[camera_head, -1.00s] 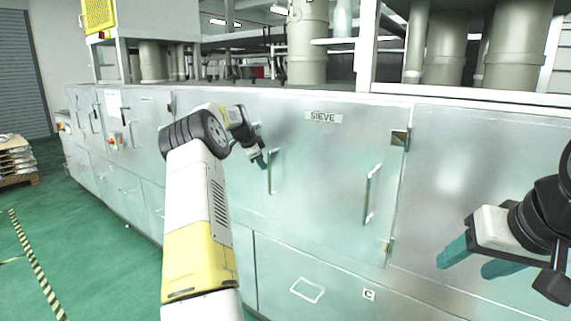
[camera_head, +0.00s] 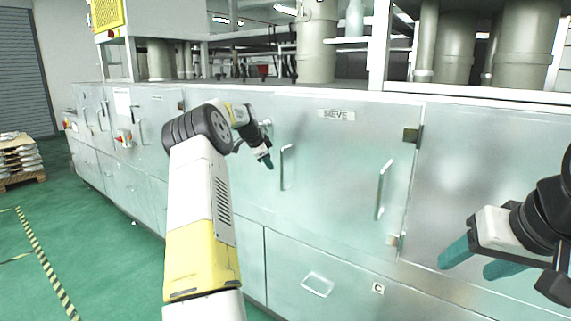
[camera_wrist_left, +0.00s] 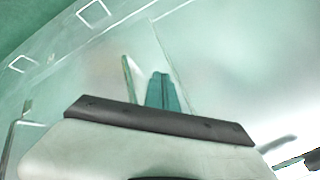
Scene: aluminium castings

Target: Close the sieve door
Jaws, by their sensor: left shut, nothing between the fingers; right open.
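The sieve door (camera_head: 335,165) is a metal panel below the SIEVE label (camera_head: 340,114) on the long cabinet front. It looks flush with the front in the head view. It has one upright handle (camera_head: 286,167) near its left side and another handle (camera_head: 383,189) further right. My left gripper (camera_head: 268,163) is shut and empty, just left of the left handle; I cannot tell if it touches the door. In the left wrist view its teal fingers (camera_wrist_left: 163,92) are together, beside a thin handle (camera_wrist_left: 128,78). My right gripper (camera_head: 470,258) is open and empty, in front of the panel at right.
A drawer front (camera_head: 318,284) with a square handle and a C label lies below the door. Pipes (camera_head: 315,45) stand on the cabinet top. A pallet with stacked castings (camera_head: 20,160) is at far left.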

